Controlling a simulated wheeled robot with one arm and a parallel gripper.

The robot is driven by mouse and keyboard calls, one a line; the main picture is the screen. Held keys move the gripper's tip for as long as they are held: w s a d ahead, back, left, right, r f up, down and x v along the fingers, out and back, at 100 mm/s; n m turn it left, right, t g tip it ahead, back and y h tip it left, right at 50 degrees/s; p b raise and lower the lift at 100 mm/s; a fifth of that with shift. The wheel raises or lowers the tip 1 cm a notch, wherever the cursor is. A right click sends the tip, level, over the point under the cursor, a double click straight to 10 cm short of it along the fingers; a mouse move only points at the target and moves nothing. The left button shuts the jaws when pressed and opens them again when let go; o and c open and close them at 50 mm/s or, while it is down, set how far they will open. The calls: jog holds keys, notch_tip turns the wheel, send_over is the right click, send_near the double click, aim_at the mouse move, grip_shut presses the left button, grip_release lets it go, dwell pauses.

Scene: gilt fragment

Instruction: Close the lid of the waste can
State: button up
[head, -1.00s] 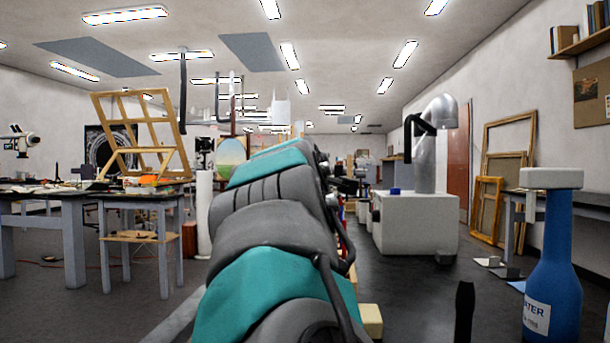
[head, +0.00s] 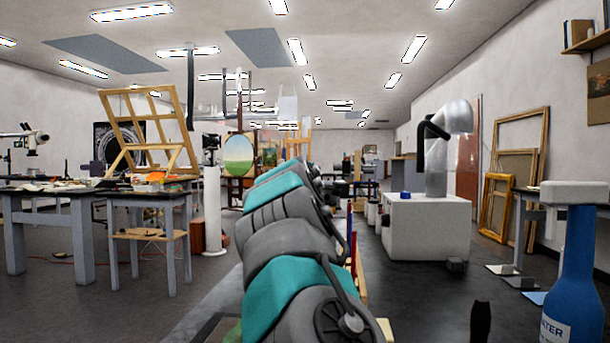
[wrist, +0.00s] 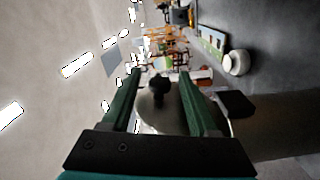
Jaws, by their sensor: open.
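I cannot make out the waste can or its lid for certain in either view. Small cylindrical containers (head: 372,213) stand on the floor left of a white box in the head view, too small to tell what they are. My gripper (wrist: 160,76) shows in the sideways wrist view with its two green fingers apart. A pale rounded shape with a black knob shows between the fingers; I cannot tell what it is or whether it is touched. In the head view my arm stretches forward and hides the middle; its gripper end cannot be made out.
A white box (head: 428,228) with a silver duct (head: 437,165) stands right of centre. A blue bottle (head: 575,275) is close at the right. Worktables (head: 150,195) with a wooden frame (head: 150,130) stand at the left. Picture frames (head: 520,160) lean on the right wall. Dark floor between is open.

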jog(key=shift+w, duration=0.15)
grip_shut()
dwell(0.5)
dwell(0.9)
